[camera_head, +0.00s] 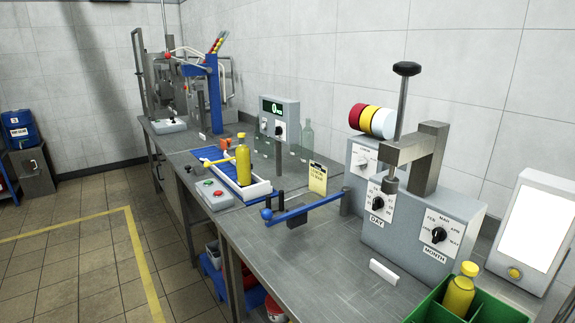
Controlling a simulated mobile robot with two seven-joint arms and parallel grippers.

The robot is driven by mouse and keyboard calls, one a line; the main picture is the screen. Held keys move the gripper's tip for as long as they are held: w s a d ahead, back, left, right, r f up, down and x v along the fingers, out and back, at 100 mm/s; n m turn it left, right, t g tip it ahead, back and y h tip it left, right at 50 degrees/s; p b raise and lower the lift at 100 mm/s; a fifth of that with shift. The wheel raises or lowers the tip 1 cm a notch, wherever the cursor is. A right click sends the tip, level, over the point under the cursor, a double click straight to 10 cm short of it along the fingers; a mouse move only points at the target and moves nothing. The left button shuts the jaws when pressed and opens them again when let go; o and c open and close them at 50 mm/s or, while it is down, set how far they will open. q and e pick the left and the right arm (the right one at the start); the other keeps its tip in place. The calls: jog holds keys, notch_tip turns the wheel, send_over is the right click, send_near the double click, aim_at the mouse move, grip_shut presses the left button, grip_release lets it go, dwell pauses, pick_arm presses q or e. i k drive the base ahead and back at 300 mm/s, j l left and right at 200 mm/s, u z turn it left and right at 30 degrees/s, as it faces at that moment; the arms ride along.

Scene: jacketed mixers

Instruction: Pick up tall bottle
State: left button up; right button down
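A yellow bottle (243,163) with a yellow cap stands upright on the white-edged tray (258,190) with a blue surface on the metal bench. A second yellow bottle (459,294) stands in a green crate (490,309) at the bottom right; its lower part is hidden by the crate wall. A clear greenish bottle (307,137) stands farther back near the wall, beside a grey display unit. I cannot tell for sure which one is the tall bottle. Neither of my grippers is in view.
A large grey date-stamping machine (410,225) with dials and a lever stands on the bench at right. A blue bar (312,208) with a ball end reaches across the bench. A white lit panel (533,228) stands far right.

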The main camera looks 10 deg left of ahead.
aim_at(242, 152)
jog(key=i+j+z, duration=0.2)
jog(key=z, duration=0.15)
jog(key=i+j+z, duration=0.1)
jog(key=j+z, duration=0.2)
jog(key=j, duration=0.2)
jog(key=i+j+z, duration=0.1)
jog(key=j+z, duration=0.6)
jog(key=i+j, duration=0.05)
jog(key=j, duration=0.05)
